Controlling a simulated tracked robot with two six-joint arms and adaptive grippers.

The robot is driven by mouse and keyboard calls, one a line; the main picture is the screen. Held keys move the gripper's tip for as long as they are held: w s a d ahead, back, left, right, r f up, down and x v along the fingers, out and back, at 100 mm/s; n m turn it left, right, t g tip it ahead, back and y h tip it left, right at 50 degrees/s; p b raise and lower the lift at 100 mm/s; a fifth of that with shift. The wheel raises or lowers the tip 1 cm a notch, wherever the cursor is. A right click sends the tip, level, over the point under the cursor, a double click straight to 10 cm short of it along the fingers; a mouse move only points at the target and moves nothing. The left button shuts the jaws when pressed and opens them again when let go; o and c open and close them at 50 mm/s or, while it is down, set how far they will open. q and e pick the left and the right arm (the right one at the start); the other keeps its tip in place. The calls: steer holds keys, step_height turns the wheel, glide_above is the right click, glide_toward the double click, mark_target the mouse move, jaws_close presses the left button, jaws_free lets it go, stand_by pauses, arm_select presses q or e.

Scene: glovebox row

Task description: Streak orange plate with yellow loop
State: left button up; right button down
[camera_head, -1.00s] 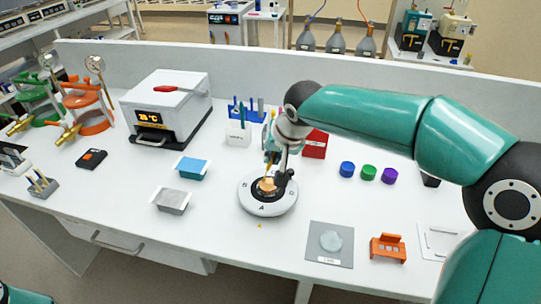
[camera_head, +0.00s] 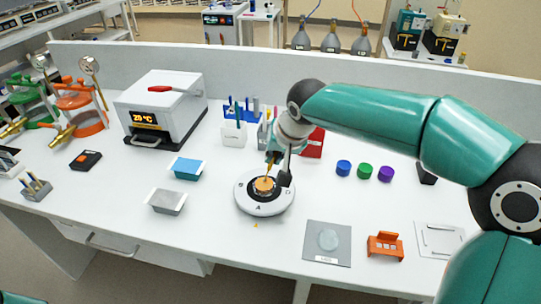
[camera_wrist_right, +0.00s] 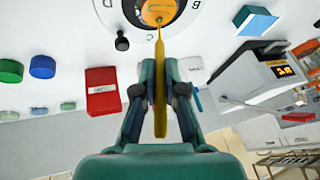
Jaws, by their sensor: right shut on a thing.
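The orange plate (camera_head: 264,186) sits in the middle of a white round turntable (camera_head: 246,204) with letters on its rim. In the right wrist view the orange plate (camera_wrist_right: 150,12) is cut off by the top edge, and thin curved marks show on its face. My right gripper (camera_head: 277,158) is shut on the yellow loop (camera_wrist_right: 160,85), above the plate. The loop points at the plate, and its thin tip (camera_wrist_right: 159,22) overlaps the plate's near part. I cannot tell whether the tip touches the surface. My left gripper is out of view.
A white oven (camera_head: 160,105) and pen racks (camera_head: 233,133) stand behind. A blue tray (camera_head: 187,168) and grey tray (camera_head: 165,201) lie left. Blue, green and purple caps (camera_head: 364,171), a grey mat (camera_head: 313,255) and an orange rack (camera_head: 385,246) lie right. The front strip is mostly clear.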

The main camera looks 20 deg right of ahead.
steer(key=shift+s+d+b, duration=0.35)
steer(key=shift+s+d, duration=0.1)
steer(key=shift+d, duration=0.3)
stand_by(1.0)
steer(key=shift+r, duration=0.1)
step_height(320, 180, up, 6)
steer(key=p, duration=0.4)
steer(key=shift+p, duration=0.3)
